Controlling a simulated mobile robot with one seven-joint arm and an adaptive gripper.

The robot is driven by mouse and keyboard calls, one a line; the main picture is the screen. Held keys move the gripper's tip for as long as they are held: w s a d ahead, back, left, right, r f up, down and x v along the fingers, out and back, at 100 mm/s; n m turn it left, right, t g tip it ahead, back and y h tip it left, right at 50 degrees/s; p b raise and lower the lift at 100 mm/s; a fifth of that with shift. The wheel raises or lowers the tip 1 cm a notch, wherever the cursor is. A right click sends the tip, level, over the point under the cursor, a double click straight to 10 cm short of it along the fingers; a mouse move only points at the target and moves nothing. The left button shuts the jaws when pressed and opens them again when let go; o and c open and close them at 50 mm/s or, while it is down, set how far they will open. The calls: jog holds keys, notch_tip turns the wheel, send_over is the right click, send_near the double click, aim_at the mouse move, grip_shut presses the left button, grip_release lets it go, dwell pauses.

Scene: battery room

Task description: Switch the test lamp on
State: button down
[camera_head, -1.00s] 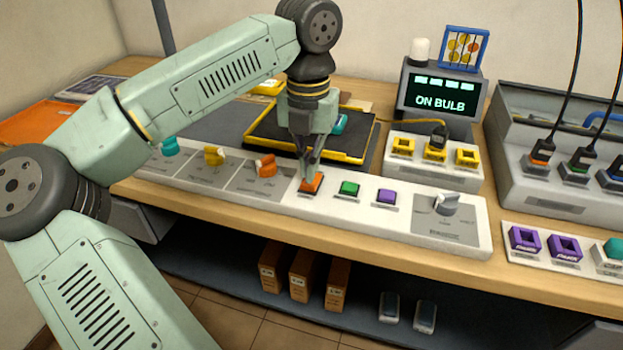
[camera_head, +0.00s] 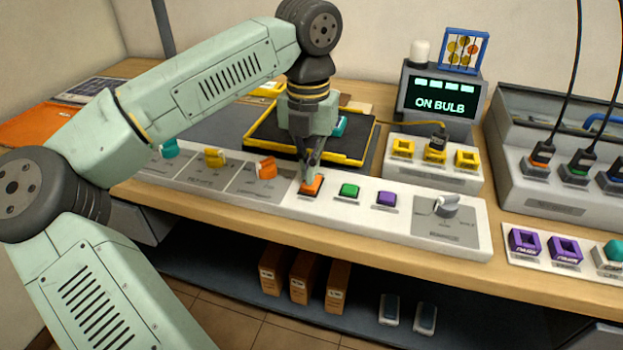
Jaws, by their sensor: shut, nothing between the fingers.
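The test lamp looks to be the white dome (camera_head: 420,51) on top of the grey display unit; it appears pale and I cannot tell that it glows. The screen (camera_head: 439,98) below it reads "ON BULB". On the long white control panel are an orange button (camera_head: 313,186), a green button (camera_head: 349,190), a purple button (camera_head: 386,199) and a grey rotary knob (camera_head: 446,206). My gripper (camera_head: 308,178) is shut and empty, pointing down at the orange button. Its fingertips cover part of the button and look to be at or just above it; contact is unclear.
Teal, yellow and orange switches (camera_head: 214,157) sit on the panel's left side. Behind are a yellow-edged black tray (camera_head: 262,146) and a white block with yellow sockets (camera_head: 437,175). At right stand a grey box with cabled plugs (camera_head: 543,188) and a strip with purple sockets (camera_head: 523,239).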

jog(key=shift+f+b, duration=1)
jog(key=shift+f, duration=0.25)
dwell(0.5)
jog(key=shift+r+p, duration=2.35)
jog(key=shift+r, duration=1.2)
